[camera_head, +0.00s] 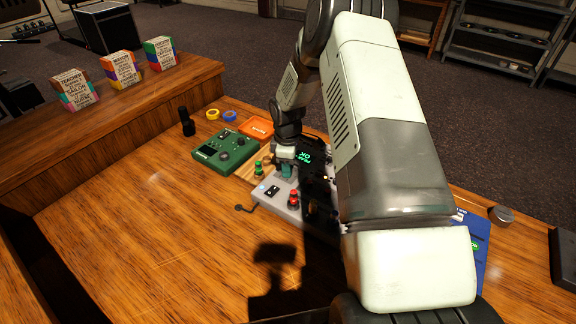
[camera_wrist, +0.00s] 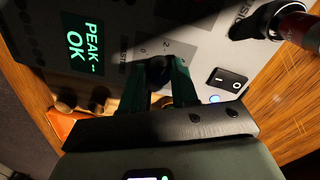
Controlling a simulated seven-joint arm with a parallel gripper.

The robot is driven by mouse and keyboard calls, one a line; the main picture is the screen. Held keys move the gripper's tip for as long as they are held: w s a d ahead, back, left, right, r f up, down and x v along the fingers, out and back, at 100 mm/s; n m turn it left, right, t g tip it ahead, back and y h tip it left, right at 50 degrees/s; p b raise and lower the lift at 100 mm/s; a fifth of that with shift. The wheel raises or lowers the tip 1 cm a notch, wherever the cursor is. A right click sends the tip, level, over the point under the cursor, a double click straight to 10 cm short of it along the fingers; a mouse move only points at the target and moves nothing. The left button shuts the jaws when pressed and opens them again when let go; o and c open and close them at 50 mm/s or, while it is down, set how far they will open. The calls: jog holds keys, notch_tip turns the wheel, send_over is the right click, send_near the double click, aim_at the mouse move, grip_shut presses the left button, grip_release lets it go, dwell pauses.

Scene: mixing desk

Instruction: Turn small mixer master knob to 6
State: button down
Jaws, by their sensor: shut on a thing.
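The small mixer (camera_head: 268,192) is a pale grey panel on the wooden desk, partly hidden by my arm. Its screen (camera_wrist: 85,48) reads "PEAK -- OK" in green. My gripper (camera_head: 285,170) reaches down onto the panel. In the wrist view, its two teal fingers (camera_wrist: 160,80) are shut on a dark round knob (camera_wrist: 157,66). Printed scale numbers, including 0 and 2, stand beside this knob. The fingers cover part of it, and I cannot make out its pointer. A red-topped knob (camera_head: 293,197) stands nearer the front of the panel.
The desk's front left is clear.

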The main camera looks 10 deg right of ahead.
jog(key=m, duration=0.4)
jog(key=shift+a+m, duration=0.15)
jog(key=shift+m, duration=0.15)
jog(key=m, duration=0.5)
jog(key=shift+w+m, duration=0.1)
jog(key=shift+m, duration=0.2)
jog(key=m, duration=0.5)
jog(key=shift+g, duration=0.3)
jog(key=shift+w+m, duration=0.1)
jog(key=shift+m, duration=2.6)
jog(key=c, duration=0.9)
grip_release()
jog(key=shift+o, duration=0.2)
jog(key=shift+r, duration=0.1)
notch_tip(320, 180, up, 11)
jog(key=shift+f, duration=0.2)
